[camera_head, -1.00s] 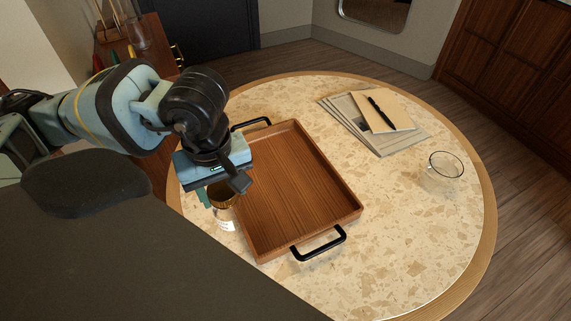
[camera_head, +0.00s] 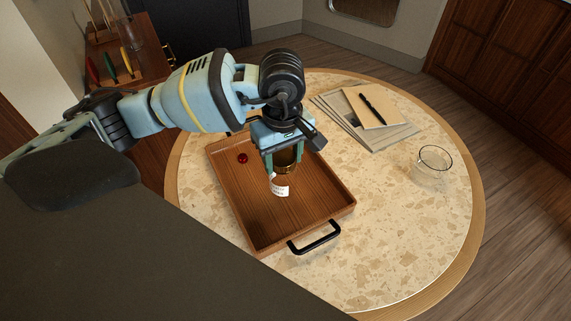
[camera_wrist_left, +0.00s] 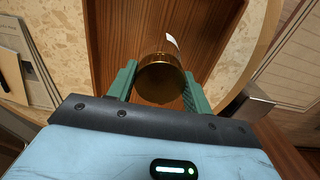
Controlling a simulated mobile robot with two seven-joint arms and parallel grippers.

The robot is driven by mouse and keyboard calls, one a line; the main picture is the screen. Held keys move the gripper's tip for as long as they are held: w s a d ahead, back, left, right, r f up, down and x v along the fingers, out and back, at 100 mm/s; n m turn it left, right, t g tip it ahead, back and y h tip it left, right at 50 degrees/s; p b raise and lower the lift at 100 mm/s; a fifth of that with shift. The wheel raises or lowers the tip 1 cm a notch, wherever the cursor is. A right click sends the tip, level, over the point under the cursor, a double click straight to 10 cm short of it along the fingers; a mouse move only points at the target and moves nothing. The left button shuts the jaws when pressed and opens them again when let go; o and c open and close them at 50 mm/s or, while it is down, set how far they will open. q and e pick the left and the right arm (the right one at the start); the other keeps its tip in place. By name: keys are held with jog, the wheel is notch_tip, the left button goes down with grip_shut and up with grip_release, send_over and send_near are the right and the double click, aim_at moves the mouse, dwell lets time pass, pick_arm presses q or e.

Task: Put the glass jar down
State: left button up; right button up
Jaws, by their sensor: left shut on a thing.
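The glass jar (camera_head: 280,188) has a gold lid and a white label. It is between the green fingers of my left gripper (camera_head: 284,162), over the right-hand part of the brown wooden tray (camera_head: 251,227). In the left wrist view the round gold lid (camera_wrist_left: 161,80) sits between the two fingers, with the tray's wood behind it. I cannot tell whether the jar's base touches the tray floor. The fingers hide part of the jar. My right gripper is not in view.
A small red round thing (camera_head: 243,158) lies in the tray, left of the jar. An empty drinking glass (camera_head: 432,168) stands on the round table's right side. Papers with a notebook (camera_head: 375,108) and black pen (camera_head: 372,107) lie behind. The table front right is clear.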

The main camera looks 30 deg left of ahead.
pick_arm(q)
jog(key=shift+w+d, duration=0.2)
jog(key=shift+w, duration=0.15)
jog(key=shift+f, duration=1.85)
jog(key=o, duration=1.4)
jog(key=shift+o, duration=0.2)
notch_tip(320, 180, up, 12)
jog(key=shift+r+p, duration=0.1)
jog(key=shift+p, duration=0.2)
